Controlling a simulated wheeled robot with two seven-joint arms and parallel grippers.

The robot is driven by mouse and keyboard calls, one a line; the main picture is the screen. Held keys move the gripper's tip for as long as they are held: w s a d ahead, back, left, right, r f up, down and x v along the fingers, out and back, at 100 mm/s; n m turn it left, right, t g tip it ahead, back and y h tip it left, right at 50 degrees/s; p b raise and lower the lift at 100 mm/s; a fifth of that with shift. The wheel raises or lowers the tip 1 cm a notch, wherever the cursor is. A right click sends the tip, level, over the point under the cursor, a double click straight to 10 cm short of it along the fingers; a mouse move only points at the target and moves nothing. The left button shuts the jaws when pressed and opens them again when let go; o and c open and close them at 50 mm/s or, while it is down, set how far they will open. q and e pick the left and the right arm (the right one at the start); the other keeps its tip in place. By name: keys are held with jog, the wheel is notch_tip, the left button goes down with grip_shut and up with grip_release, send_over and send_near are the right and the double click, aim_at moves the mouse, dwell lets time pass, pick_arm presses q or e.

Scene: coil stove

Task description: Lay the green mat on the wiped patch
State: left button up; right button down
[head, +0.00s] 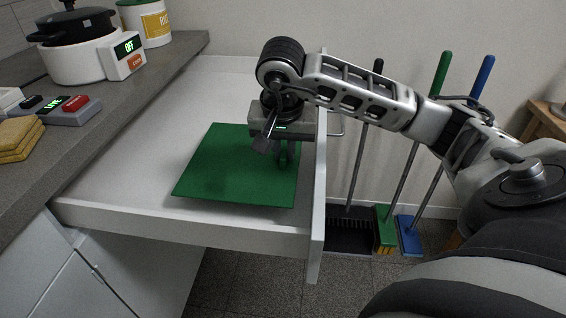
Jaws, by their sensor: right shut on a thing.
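The green mat (232,168) is a flat, thin square over the open white drawer, with a soft shadow along its near edge. My right gripper (282,160) points down at the mat's right part and is shut on it there. I cannot tell how much of the mat touches the drawer floor. No wiped patch can be made out. My left gripper does not show.
The drawer (180,222) stands pulled out from the grey counter (110,112). On the counter are a cooker with a black pot (78,50), a rice canister (148,22), a button box (66,110) and yellow sponges (18,138). Brooms (410,175) stand beyond the drawer front.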

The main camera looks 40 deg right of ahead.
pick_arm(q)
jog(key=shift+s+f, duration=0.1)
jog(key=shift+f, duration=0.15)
pick_arm(e)
jog(key=shift+x, duration=2.1)
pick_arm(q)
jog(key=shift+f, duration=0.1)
pick_arm(e)
jog(key=shift+a+f, duration=0.1)
jog(key=shift+a, duration=0.05)
jog(key=c, duration=1.5)
grip_release()
jog(key=shift+b, duration=0.3)
jog(key=shift+o, duration=0.2)
jog(key=shift+r, duration=0.25)
jog(key=p+v, duration=0.3)
jog(key=v, duration=0.8)
jog(key=shift+a+r, duration=0.1)
jog(key=shift+r, duration=0.1)
jog(key=shift+s+r, duration=0.1)
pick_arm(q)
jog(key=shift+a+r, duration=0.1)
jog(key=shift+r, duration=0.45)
